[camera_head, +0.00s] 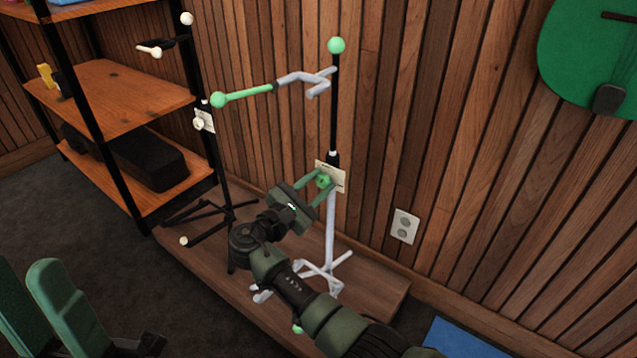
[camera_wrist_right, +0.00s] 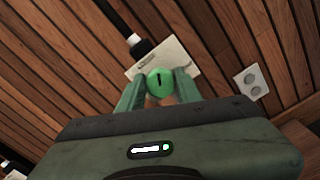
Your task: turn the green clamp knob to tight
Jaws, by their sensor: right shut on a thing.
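The green clamp knob (camera_head: 324,181) sits partway up the stand with the white lower pole (camera_head: 330,225). My right gripper (camera_head: 322,183) is shut on it, with one finger on each side. In the right wrist view, the round knob (camera_wrist_right: 160,82) shows between the fingertips (camera_wrist_right: 159,88), with a short dark mark near upright on its face. A pale card (camera_head: 334,171) is behind the knob; its print is too small to read. Dark green rounded shapes (camera_head: 68,308) at the lower left may be my left gripper; its opening is unclear.
The stand has a green-tipped arm (camera_head: 245,95) and a green top ball (camera_head: 336,46). A black stand (camera_head: 228,190) with white knobs is to its left, beside a shelf (camera_head: 110,85). Both stand on a low wooden platform (camera_head: 375,290) by the wall, which has an outlet (camera_head: 404,226).

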